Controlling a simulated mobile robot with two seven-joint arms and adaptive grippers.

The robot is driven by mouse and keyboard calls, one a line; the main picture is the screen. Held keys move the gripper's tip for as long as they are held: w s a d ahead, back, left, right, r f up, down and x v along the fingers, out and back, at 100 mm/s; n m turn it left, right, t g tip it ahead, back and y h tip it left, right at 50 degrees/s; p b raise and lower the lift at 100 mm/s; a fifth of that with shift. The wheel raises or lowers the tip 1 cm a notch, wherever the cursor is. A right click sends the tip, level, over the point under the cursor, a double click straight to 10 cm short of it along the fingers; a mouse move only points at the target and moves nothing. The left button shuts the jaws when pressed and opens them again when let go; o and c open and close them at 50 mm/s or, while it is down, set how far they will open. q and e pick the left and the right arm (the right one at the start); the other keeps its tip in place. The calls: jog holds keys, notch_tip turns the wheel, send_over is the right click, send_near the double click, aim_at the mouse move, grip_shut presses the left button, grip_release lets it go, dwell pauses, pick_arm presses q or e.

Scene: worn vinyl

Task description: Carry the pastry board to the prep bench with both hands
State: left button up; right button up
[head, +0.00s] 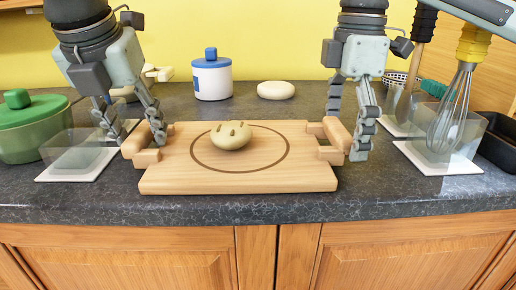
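The wooden pastry board (190,179) lies on the dark speckled counter in the head view, a ring marked on its top. A pale dough ball (230,136) sits on it inside the ring. The board has a raised left handle (136,142) and a raised right handle (338,134). My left gripper (139,138) is open, its fingers apart on either side of the left handle. My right gripper (347,136) is open around the right handle, one finger outside it and the other partly hidden behind it. Contact with the handles cannot be told.
A green lidded pot (30,130) and a clear container (80,158) stand at left. A white jar with blue lid (211,78) and a pale round item (276,90) are behind. A whisk (450,115) in a clear container (430,158) and a dark tray (498,145) are at right.

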jog(key=shift+r, duration=0.15)
pick_arm(q)
jog(key=v, duration=1.2)
pick_arm(e)
notch_tip(320, 180, up, 12)
jog(key=shift+f, duration=0.2)
